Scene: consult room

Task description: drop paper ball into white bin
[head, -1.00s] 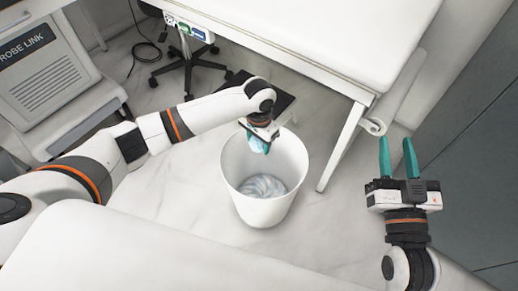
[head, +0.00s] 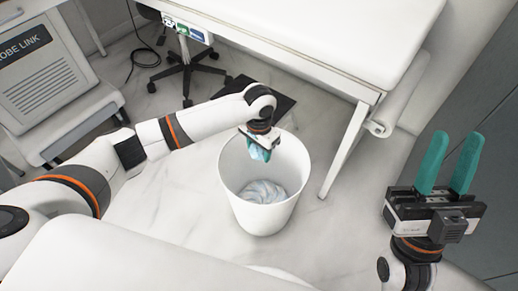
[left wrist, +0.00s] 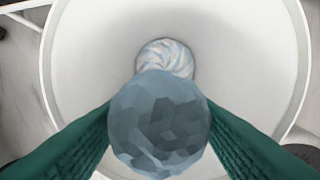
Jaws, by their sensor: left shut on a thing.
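The white bin (head: 264,215) stands on the floor in the middle of the head view, upright and open at the top. My left gripper (head: 258,152) points down over the bin's mouth and is shut on the paper ball (left wrist: 160,125), a faceted grey-blue ball between its teal fingers. The ball also shows in the head view (head: 259,154), partly hidden by the gripper. Below it, in the left wrist view, a crumpled white and pale blue lump (left wrist: 165,58) lies at the bin's bottom. My right gripper (head: 450,160) is open and empty at the right.
A white examination table (head: 300,40) with a paper roll (head: 400,97) stands behind the bin, its leg (head: 345,150) close to the bin's right. A grey cabinet machine (head: 60,65) stands at the back left. A wheeled base (head: 187,70) stands under the table.

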